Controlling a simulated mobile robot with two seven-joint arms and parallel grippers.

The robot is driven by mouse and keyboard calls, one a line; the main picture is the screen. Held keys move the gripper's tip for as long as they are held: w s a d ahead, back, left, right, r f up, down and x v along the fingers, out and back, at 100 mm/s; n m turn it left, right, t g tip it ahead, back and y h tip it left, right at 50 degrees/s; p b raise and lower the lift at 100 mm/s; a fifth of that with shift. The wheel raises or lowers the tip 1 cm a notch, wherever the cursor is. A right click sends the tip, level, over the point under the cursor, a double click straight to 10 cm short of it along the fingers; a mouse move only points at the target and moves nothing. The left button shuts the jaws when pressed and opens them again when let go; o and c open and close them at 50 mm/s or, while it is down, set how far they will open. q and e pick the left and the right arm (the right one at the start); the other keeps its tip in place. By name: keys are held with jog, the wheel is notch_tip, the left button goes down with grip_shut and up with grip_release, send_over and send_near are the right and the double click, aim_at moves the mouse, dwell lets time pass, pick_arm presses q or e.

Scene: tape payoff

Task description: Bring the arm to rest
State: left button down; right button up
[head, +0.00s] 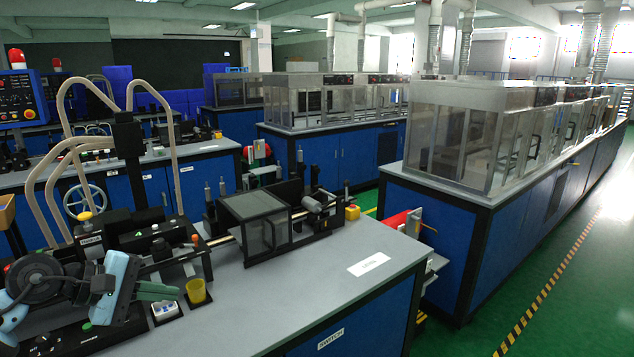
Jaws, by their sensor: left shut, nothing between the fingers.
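My left arm, pale blue, comes in at the lower left. Its gripper (174,291), with dull green fingers pointing right, is shut and empty above the front left of the grey workbench (300,300). The fingers are close to a small yellow cup (196,290) in the picture; I cannot tell if they touch it. A dark round reel (36,276) shows behind the arm at the far left, partly hidden by it. My right gripper is not in view.
A black machine with a clear-sided box (255,222) stands at the bench's back. A white label (368,264) lies on the bare right part of the bench. Glazed blue cabinets (440,225) stand beyond.

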pick_arm(q)
jog(key=s+d+f+n+t+h, duration=0.25)
jog(key=d+f+n, duration=0.3)
jog(key=n, duration=0.35)
jog(key=s+d+f+n+t+h, duration=0.2)
jog(key=s+d+f+n+h, duration=0.15)
jog(key=d+n, duration=0.4)
jog(key=s+a+f+n+t+y, duration=0.1)
jog(key=s+f+n+y, duration=0.5)
jog(key=n, duration=0.5)
jog(key=s+a+f+n+y, duration=0.2)
jog(key=s+f+n, duration=0.2)
jog(key=f+n, duration=0.5)
jog(key=s+a+f+n+t+y, duration=0.1)
jog(key=s+f+n+y, duration=0.4)
jog(key=n, duration=0.7)
jog(key=s+d+f+n+g, duration=0.1)
jog(key=s+f+n+g, duration=0.4)
jog(key=s+f+n, duration=0.4)
jog(key=s, duration=0.5)
jog(key=shift+f+n, duration=0.35)
jog(key=shift+f, duration=0.05)
